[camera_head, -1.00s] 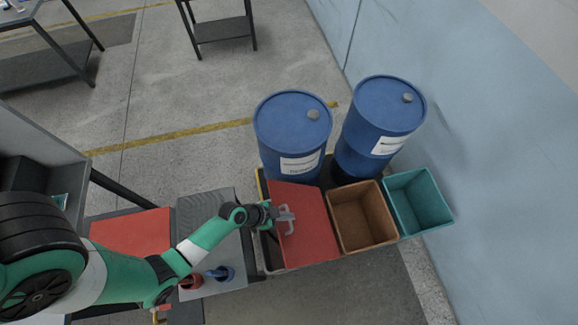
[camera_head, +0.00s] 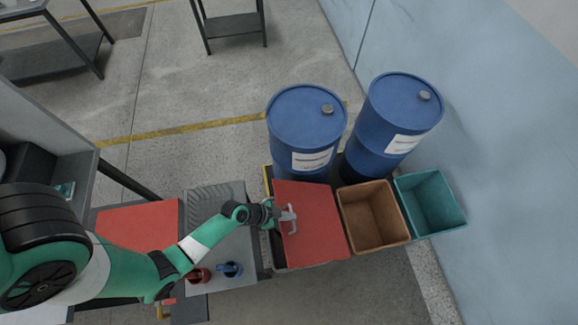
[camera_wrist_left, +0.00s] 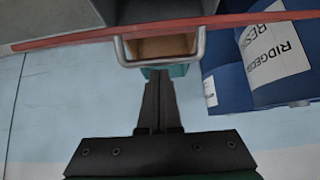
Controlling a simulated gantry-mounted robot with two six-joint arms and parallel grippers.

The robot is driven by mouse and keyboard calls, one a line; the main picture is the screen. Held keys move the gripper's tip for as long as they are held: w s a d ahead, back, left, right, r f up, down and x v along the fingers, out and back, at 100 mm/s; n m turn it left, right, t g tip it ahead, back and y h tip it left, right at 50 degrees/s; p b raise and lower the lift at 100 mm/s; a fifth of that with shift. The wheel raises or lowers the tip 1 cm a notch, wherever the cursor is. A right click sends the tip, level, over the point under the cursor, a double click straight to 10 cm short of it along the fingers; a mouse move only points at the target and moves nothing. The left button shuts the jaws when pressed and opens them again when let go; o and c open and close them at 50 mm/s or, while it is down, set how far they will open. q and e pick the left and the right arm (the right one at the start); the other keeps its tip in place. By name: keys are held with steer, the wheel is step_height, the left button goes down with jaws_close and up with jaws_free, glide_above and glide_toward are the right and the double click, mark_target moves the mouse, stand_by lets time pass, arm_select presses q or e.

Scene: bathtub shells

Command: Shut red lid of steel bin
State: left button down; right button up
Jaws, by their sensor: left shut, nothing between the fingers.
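The steel bin's red lid (camera_head: 318,232) shows its flat red face in the head view, left of the brown bin. A dark strip runs along its left edge, and I cannot tell how far it stands open. A grey metal handle (camera_head: 292,226) sits near its left edge. My left gripper (camera_head: 284,214) is at that handle, shut and empty. In the left wrist view the red lid (camera_wrist_left: 70,40) is a thin band across the top. The looped handle (camera_wrist_left: 160,60) hangs just beyond my shut fingertips (camera_wrist_left: 159,76), and contact is unclear. My right gripper is out of view.
An open brown bin (camera_head: 374,238) and an open teal bin (camera_head: 460,216) stand right of the lid. Two blue drums (camera_head: 305,130) (camera_head: 385,140) stand behind. A grey worktop (camera_head: 220,215) lies left. The blue wall (camera_head: 500,130) bounds the right.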

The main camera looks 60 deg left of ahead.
arm_select(q)
steer(key=shift+r, duration=0.25)
steer(key=r+p, duration=0.2)
steer(key=w+r+p, duration=0.1)
steer(key=r+p, duration=0.1)
steer(key=shift+w+d+r, duration=0.15)
steer(key=shift+d, duration=0.05)
steer(key=s+f+p+v, duration=0.1)
steer(key=p+v, duration=0.4)
steer(key=v, duration=0.4)
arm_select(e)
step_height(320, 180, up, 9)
arm_select(q)
steer(key=shift+g, duration=0.5)
steer(key=b+x, duration=0.3)
steer(key=x, duration=0.1)
steer(key=b+x, duration=0.3)
steer(key=x, duration=0.2)
steer(key=a+b+x, duration=0.1)
steer(key=b+x, duration=0.2)
steer(key=x, duration=0.1)
steer(key=shift+w+f, duration=0.2)
steer(key=shift+f, duration=0.15)
steer(key=shift+s+f, duration=0.1)
steer(key=shift+s, duration=0.3)
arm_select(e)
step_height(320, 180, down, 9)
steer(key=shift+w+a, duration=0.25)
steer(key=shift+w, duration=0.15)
